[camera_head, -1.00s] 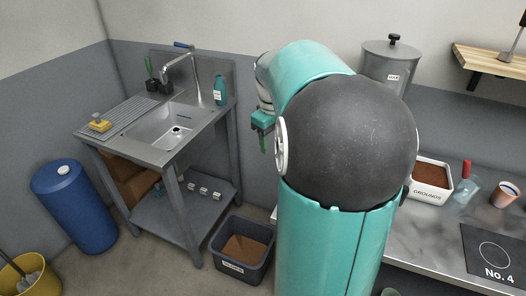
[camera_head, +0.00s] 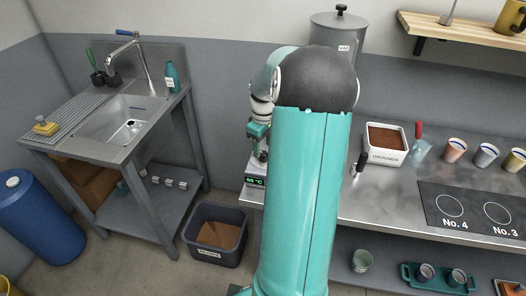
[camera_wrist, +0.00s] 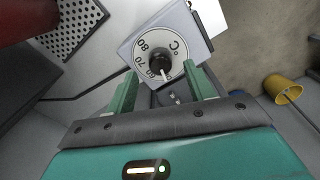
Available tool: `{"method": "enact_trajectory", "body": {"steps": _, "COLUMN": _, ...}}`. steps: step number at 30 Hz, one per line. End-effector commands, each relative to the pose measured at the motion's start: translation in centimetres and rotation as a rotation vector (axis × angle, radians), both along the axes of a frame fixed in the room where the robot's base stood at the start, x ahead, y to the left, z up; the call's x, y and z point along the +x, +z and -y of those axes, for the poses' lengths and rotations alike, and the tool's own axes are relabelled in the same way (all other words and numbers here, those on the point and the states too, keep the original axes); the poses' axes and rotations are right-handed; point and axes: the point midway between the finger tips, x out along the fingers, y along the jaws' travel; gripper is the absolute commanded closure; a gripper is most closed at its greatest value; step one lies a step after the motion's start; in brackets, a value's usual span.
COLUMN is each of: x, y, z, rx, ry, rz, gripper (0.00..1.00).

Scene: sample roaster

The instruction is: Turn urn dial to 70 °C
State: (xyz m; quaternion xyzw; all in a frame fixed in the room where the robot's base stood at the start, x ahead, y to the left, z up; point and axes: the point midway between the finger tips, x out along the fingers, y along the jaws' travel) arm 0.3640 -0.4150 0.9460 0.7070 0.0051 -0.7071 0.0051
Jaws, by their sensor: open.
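The urn (camera_head: 338,36) is a grey lidded cylinder at the back, partly hidden by my arm. A small display (camera_head: 256,181) below my gripper seems to read 55 °C. In the wrist view the dial (camera_wrist: 175,44) is a pale disc marked 80, 70 and 60 with a °C sign. Its dark knob (camera_wrist: 159,61) has a white pointer on the side below 60. My gripper (camera_wrist: 162,72) is open, its green fingers either side of the knob and apart from it. In the head view my gripper (camera_head: 259,146) is partly hidden by my arm.
A steel counter (camera_head: 385,212) to the right carries a white grounds box (camera_head: 386,157), several cups and a black hotplate (camera_head: 468,225). A sink bench (camera_head: 75,147) stands at the left. A dark bin (camera_head: 215,232) sits on the floor between them.

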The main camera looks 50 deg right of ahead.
Motion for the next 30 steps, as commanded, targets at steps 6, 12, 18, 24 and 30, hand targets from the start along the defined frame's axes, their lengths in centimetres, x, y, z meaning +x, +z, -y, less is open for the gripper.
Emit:
{"method": "enact_trajectory", "body": {"steps": 6, "x": 0.0, "y": -2.7, "z": 0.0, "rx": 0.001, "ry": 0.0, "rz": -0.001, "gripper": 0.47}}
{"method": "enact_trajectory", "body": {"steps": 12, "x": 0.1, "y": -3.2, "z": 0.0, "rx": -0.001, "ry": -0.001, "rz": 0.0, "gripper": 0.47}}
{"method": "enact_trajectory", "body": {"steps": 18, "x": 0.0, "y": -3.1, "z": 0.0, "rx": 0.0, "ry": -0.001, "rz": 0.0, "gripper": 0.58}}
{"method": "enact_trajectory", "body": {"steps": 24, "x": 0.0, "y": -3.1, "z": 0.0, "rx": 0.0, "ry": -0.001, "rz": 0.0, "gripper": 0.91}}
{"method": "enact_trajectory", "body": {"steps": 30, "x": 0.1, "y": -3.1, "z": 0.0, "rx": -0.001, "ry": -0.01, "rz": 0.0, "gripper": 0.91}}
